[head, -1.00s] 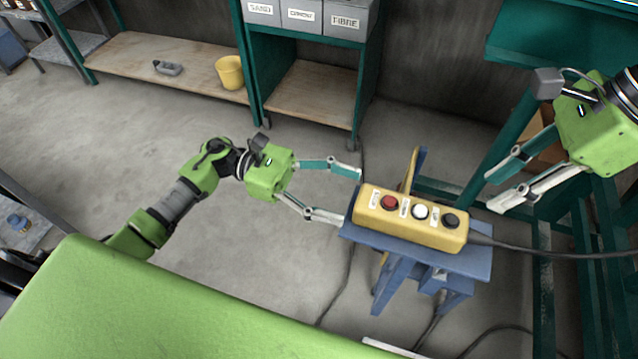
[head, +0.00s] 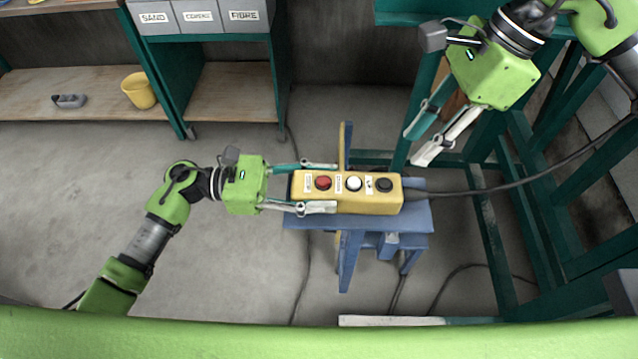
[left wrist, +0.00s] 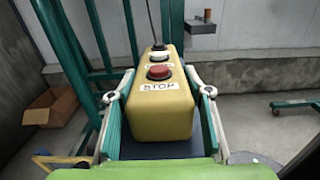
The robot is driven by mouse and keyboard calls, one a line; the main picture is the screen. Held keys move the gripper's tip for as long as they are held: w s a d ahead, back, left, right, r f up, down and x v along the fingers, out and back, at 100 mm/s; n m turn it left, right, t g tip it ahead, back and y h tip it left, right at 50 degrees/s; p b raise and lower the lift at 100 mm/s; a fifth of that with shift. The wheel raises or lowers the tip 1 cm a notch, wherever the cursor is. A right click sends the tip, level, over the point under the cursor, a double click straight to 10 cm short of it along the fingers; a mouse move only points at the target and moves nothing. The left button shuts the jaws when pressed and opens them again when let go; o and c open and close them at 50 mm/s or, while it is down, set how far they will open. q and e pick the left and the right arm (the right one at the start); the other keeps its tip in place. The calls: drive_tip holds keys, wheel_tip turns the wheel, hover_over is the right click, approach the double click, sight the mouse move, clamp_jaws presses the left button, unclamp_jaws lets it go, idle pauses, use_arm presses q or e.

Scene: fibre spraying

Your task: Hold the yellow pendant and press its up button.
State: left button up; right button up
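The yellow pendant (head: 335,205) lies lengthwise on a small blue stand (head: 415,217), its red, white and black buttons facing up. The red button (left wrist: 159,72) is beside the STOP label in the left wrist view; the black button (head: 384,185) is farthest from my left gripper. My left gripper (head: 332,187) has one finger along each long side of the pendant's red-button end; the left wrist view (left wrist: 160,85) shows them very close to its sides, but contact is unclear. My right gripper (head: 415,147) is above and right of the pendant, fingers slightly apart, empty.
A black cable (head: 500,187) runs right from the pendant. A yellow post (head: 345,145) rises behind it. Green frames (head: 495,250) stand at the right. A shelf (head: 60,105) with a yellow bucket (head: 139,91) is at the back left. The floor at left is clear.

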use_arm(q)
drive_tip(key=c, duration=0.6)
drive_tip(key=shift+c, duration=0.4)
use_arm(e)
clamp_jaws()
